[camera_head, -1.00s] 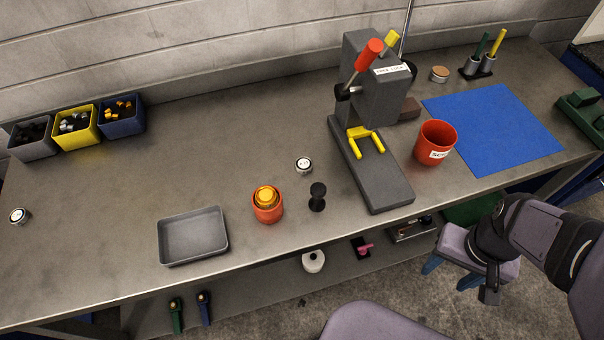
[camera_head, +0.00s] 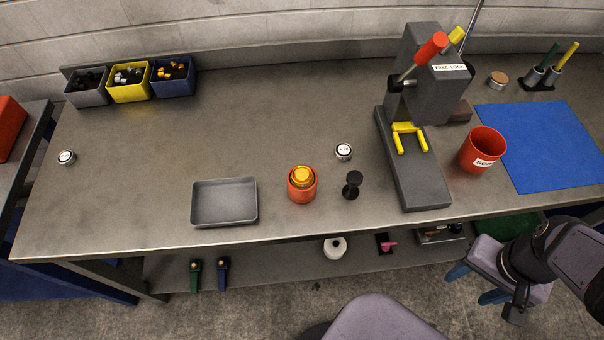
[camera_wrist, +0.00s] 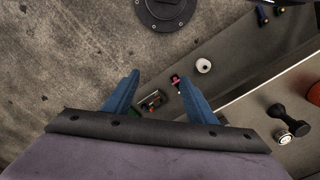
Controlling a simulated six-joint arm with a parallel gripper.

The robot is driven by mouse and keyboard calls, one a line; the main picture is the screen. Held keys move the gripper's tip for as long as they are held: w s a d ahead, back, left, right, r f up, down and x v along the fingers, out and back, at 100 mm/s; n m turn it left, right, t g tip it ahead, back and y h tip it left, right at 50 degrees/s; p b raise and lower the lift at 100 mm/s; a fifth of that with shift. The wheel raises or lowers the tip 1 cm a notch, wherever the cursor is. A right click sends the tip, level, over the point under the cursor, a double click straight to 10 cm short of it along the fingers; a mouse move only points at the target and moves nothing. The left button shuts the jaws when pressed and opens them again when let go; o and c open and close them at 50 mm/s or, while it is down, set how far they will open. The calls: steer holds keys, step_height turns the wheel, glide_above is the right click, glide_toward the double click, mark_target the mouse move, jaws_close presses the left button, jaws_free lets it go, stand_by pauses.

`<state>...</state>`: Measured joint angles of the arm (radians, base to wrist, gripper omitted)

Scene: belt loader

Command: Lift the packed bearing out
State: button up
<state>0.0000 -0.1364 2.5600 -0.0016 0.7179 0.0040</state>
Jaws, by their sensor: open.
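An orange-red cup (camera_head: 302,192) stands on the bench near its front edge, with a yellow-orange stepped piece (camera_head: 302,174) seated in its top. I cannot see a bearing inside it. A silver round part with a white marked face (camera_head: 343,151) lies behind and right of the cup. A similar one (camera_head: 66,157) lies far left. My gripper (camera_head: 474,284) is low at the right, in front of the bench and well away from the cup. Its blue fingers are apart and empty in the wrist view (camera_wrist: 159,78). There the orange cup (camera_wrist: 302,88) shows partly at the right edge.
A grey tray (camera_head: 224,220) lies left of the cup; a black knobbed tool (camera_head: 352,186) stands right of it. A grey press (camera_head: 418,180), red bin (camera_head: 466,160) and blue mat (camera_head: 540,150) are further right. Small-part bins (camera_head: 130,95) stand at the back left.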

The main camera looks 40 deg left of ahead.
stand_by(0.3)
steer(key=shift+o, duration=1.1)
steer(key=w+a+r+n, duration=0.15)
steer(key=w+a, duration=0.25)
steer(key=a, duration=0.5)
steer(key=w+a+r+n, duration=0.1)
steer(key=w+a+r, duration=0.25)
steer(key=a, duration=0.55)
steer(key=shift+n, duration=0.95)
steer(key=a, duration=0.4)
steer(key=s+a+r, duration=0.1)
steer(key=a, duration=0.4)
steer(key=s+a+r, duration=0.1)
steer(key=a, duration=0.3)
steer(key=shift+a, duration=0.4)
steer(key=r+n, duration=0.1)
glide_above(302, 174)
steer(key=shift+s+r+p, duration=0.2)
steer(key=shift+s+p, duration=0.1)
steer(key=shift+p, duration=0.05)
steer(key=shift+w+f+p, duration=0.15)
steer(key=shift+f+p, duration=0.7)
steer(key=shift+f, duration=1)
steer(key=shift+w+f+p, duration=0.15)
steer(key=shift+f+p, duration=0.65)
steer(key=shift+f, duration=1)
